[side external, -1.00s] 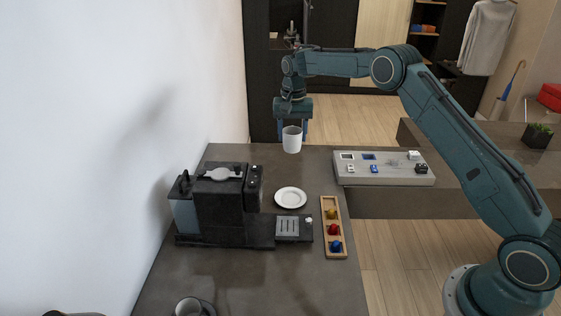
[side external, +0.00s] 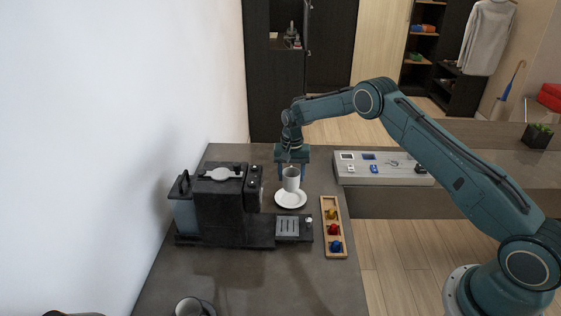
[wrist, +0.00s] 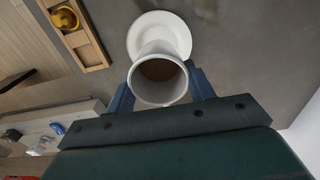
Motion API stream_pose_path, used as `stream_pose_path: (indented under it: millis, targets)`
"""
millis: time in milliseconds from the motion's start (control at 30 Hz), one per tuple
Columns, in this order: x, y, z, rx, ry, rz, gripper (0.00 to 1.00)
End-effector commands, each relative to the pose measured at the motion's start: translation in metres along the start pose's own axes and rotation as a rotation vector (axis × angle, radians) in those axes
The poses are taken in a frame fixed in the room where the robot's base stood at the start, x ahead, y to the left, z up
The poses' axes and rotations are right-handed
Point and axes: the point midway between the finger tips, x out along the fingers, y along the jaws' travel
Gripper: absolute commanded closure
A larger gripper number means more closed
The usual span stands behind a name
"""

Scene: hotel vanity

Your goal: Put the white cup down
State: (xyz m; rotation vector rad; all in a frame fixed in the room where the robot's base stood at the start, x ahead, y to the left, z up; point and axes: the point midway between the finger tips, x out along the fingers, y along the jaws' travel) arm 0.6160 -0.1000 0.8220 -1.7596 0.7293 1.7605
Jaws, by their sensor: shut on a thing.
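The white cup (side external: 291,179) is upright between the fingers of my gripper (side external: 293,172), which is shut on it. The cup is at the white saucer (side external: 290,199), over its far part in the side view; I cannot tell whether its base touches. In the wrist view the cup (wrist: 158,98) shows its open rim toward the camera, with the saucer (wrist: 160,22) showing beyond it. The fingers of my gripper (wrist: 160,92) stand on either side of the cup.
A black coffee machine (side external: 220,200) stands left of the saucer. A wooden tray (side external: 325,210) with coloured capsules lies to the right. A grey panel (side external: 400,178) with small items is at the back right. Another cup (side external: 188,307) stands at the front.

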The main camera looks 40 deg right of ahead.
Motion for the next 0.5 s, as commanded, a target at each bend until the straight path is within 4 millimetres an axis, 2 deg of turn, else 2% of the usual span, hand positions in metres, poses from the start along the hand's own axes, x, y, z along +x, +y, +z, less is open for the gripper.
stream_pose_path:
  millis: [267,500]
  targets:
    - [0.004,0.0,0.0,0.0,0.001,-0.001,0.74]
    - [0.027,0.0,0.0,0.0,0.0,0.0,0.74]
